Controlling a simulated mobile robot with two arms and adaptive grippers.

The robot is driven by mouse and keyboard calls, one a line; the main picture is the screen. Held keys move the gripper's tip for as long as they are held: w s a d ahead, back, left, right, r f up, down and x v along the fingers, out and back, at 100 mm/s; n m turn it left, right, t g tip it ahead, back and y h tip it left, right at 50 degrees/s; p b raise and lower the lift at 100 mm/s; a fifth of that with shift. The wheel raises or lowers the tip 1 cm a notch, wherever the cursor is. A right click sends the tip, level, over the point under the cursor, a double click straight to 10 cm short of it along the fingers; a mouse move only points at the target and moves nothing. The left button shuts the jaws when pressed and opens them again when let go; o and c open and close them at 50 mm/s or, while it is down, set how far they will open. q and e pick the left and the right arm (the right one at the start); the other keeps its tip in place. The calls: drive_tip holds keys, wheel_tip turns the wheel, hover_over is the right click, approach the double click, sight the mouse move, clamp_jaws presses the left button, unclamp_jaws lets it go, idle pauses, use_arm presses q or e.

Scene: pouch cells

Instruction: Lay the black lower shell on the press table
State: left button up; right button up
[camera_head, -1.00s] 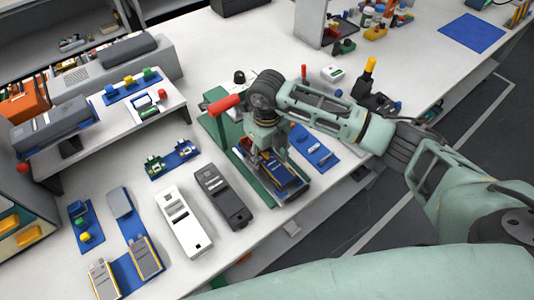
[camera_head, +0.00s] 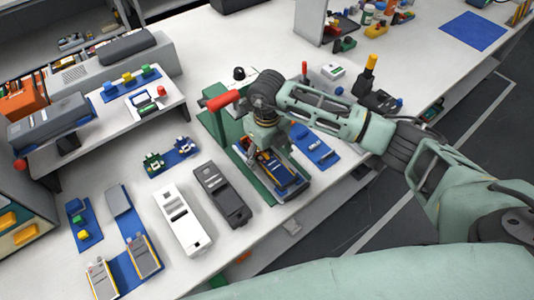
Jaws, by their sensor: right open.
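A black shell (camera_head: 222,195) lies flat on the white bench, beside a white shell (camera_head: 182,219) on its left. The green press (camera_head: 217,124) with its red handle (camera_head: 222,100) stands to the right of the black shell. A dark tray-like piece with blue and yellow parts (camera_head: 287,180) lies at the press's front. My right gripper (camera_head: 274,153) is open and points down just above that piece, hiding its back part and some of the press. I cannot tell whether the fingers touch it. My left gripper is not in view.
A blue mat (camera_head: 316,146) with small parts lies right of the press. Blue trays with small parts (camera_head: 172,157) and grey-and-yellow pouch cells (camera_head: 143,257) lie at the left. A raised shelf (camera_head: 110,122) stands behind. Bare bench shows at the back middle (camera_head: 230,50).

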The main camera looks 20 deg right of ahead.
sight(267, 157)
wheel_tip(267, 157, up, 12)
idle(0.6)
idle(0.7)
